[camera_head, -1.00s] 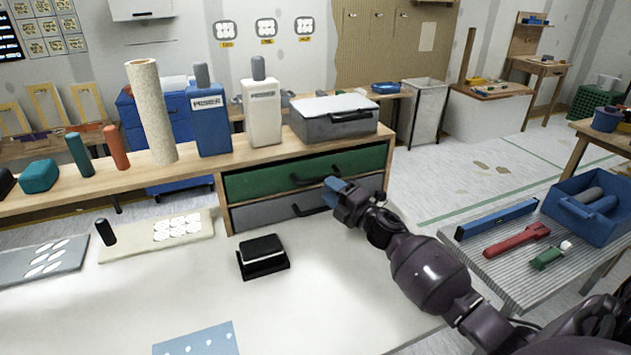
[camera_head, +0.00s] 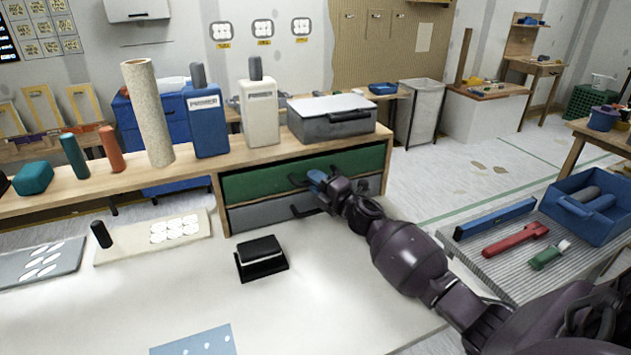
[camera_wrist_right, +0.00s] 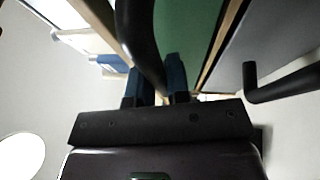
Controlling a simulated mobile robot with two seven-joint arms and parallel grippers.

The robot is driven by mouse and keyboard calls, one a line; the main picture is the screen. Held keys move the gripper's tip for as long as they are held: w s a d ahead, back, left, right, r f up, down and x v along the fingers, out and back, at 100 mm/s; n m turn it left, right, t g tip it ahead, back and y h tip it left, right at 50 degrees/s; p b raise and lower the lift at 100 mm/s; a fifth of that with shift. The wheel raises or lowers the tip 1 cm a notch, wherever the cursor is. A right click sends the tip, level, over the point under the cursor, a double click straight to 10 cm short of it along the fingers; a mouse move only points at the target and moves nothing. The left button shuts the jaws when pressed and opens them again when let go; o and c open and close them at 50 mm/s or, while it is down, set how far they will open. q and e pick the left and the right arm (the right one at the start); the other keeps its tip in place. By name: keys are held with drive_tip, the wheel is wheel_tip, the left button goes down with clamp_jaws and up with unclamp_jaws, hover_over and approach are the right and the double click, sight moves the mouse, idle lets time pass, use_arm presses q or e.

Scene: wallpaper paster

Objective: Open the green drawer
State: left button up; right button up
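The green drawer (camera_head: 245,183) is the upper drawer of a wooden cabinet under the shelf. Its front looks flush with the frame, so it appears shut. Its black bar handle (camera_head: 296,179) is partly hidden by my right gripper (camera_head: 318,181). In the right wrist view the black handle (camera_wrist_right: 140,35) runs down to the blue fingers of my right gripper (camera_wrist_right: 155,88), which stand apart with the handle's lower part seemingly between them. The green front (camera_wrist_right: 187,30) lies just beyond. I see no firm grip on the handle. My left gripper is out of view.
The grey drawer (camera_head: 250,217) with its own black handle (camera_head: 303,211) sits directly below; that handle also shows close by in the right wrist view (camera_wrist_right: 280,86). A grey toolbox (camera_head: 320,122) stands above the drawers.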

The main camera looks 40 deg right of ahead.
clamp_jaws()
drive_tip(key=shift+s, duration=0.1)
drive_tip(key=s+a+p, duration=0.2)
drive_tip(key=s+p, duration=0.2)
drive_tip(key=s, duration=0.7)
drive_tip(key=shift+s+a, duration=0.2)
drive_tip(key=shift+a, duration=0.2)
drive_tip(key=o, duration=0.6)
unclamp_jaws()
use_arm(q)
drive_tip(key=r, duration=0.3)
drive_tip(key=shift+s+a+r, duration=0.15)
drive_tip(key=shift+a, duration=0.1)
use_arm(e)
drive_tip(key=shift+o, duration=0.2)
